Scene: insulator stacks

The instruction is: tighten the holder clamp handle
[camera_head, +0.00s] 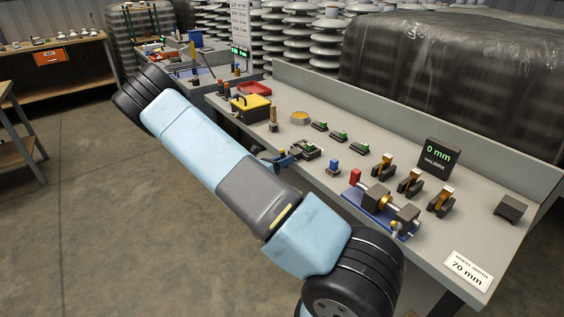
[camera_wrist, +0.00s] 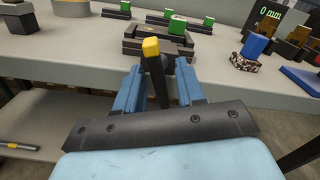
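The clamp handle (camera_wrist: 153,52) is a dark upright lever with a yellow tip, in the middle of the wrist view. It stands in front of the dark holder (camera_wrist: 150,38), which carries a green-topped piece (camera_wrist: 177,25). The holder also shows on the bench in the head view (camera_head: 308,150). My gripper (camera_wrist: 160,72) has two blue fingers, open, one on each side of the handle, with a gap visible on both sides. In the head view my gripper (camera_head: 273,159) is at the bench's front edge, left of the holder. The handle is hard to make out there.
A blue block on a speckled base (camera_wrist: 250,46) stands right of the holder. Further right are a blue-based vise-like device (camera_head: 380,207), several dark brackets and a display (camera_head: 438,156) reading 0 mm. Bench surface between items is clear.

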